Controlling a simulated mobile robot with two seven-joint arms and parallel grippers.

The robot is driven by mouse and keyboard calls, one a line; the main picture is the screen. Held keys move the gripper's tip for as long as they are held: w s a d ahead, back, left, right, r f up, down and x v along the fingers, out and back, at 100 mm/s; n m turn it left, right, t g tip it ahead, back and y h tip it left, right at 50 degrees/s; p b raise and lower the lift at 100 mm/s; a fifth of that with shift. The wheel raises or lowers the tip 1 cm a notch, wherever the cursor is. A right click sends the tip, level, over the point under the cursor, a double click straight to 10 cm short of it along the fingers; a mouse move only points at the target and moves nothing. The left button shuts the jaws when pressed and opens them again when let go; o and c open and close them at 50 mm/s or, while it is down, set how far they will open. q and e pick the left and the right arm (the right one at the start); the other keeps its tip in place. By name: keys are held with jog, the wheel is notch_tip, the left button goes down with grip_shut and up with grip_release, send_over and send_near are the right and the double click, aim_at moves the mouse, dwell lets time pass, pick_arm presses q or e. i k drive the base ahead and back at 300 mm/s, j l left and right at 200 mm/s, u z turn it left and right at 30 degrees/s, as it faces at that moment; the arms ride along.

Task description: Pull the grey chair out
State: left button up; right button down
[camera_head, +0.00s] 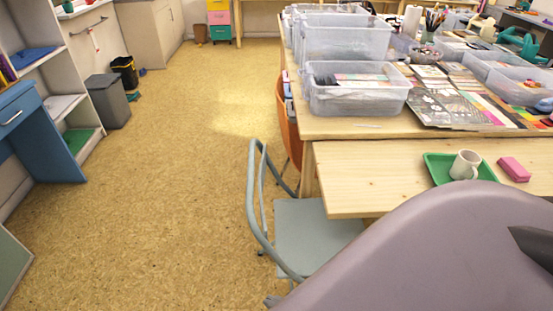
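The grey chair (310,238) stands at the left end of the near wooden table, with its seat partly under the tabletop. Its curved tubular back (253,205) faces left, toward the open floor. My large grey-purple arm link fills the lower right and covers the chair's near right part. A small grey piece (272,300) shows at the bottom edge beside the chair's back; it may be the tip of my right gripper. I cannot tell if it touches the chair or how far it is open. My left gripper is not in view.
The near table (350,180) carries a green tray (437,168) with a white mug (465,165), and a pink block (514,169). An orange chair (290,130) stands just beyond. The floor left of the grey chair is clear up to a blue desk (45,140).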

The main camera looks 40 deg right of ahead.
aim_at(305, 240)
jog(key=i+z, duration=0.15)
jog(key=z, duration=0.25)
jog(key=i+j+z, duration=0.15)
jog(key=z, duration=0.25)
jog(key=i+j+z, duration=0.1)
jog(key=z, duration=0.3)
jog(key=i+j+z, duration=0.1)
jog(key=j+z, duration=0.15)
jog(key=z, duration=0.2)
jog(key=j+z, duration=0.25)
jog(key=z, duration=0.15)
jog(key=i+j+z, duration=0.1)
jog(key=j+z, duration=0.15)
jog(key=i+j+z, duration=0.2)
jog(key=k+j, duration=0.1)
